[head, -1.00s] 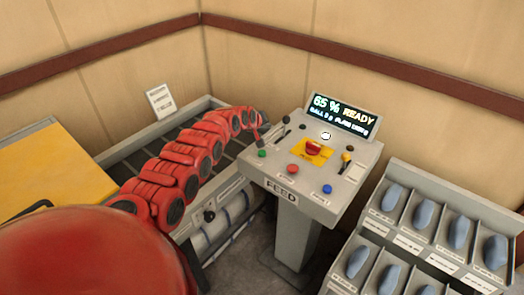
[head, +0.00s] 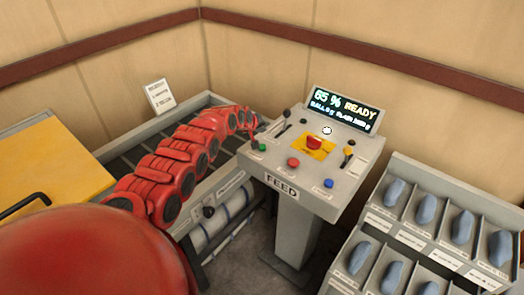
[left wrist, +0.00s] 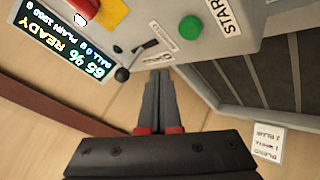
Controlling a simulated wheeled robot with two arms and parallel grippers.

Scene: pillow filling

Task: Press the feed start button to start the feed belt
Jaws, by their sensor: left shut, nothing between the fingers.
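The feed console (head: 345,180) carries a green button (head: 262,147) at its left front corner. In the left wrist view the green button (left wrist: 190,27) sits beside a START label (left wrist: 226,17). My left gripper (head: 254,138) is at the console's left edge, close to the green button. In the left wrist view its shut, empty fingers (left wrist: 158,78) point at the console's edge, to the left of and below the button. I see no contact with the button. The display (head: 343,108) reads READY with a percentage in the sixties. My right gripper is not in view.
A red button (head: 293,162), a blue button (head: 328,183), a red emergency-style knob (head: 314,143) and small levers share the console top. A rack of blue-grey pieces (head: 400,230) stands to the right.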

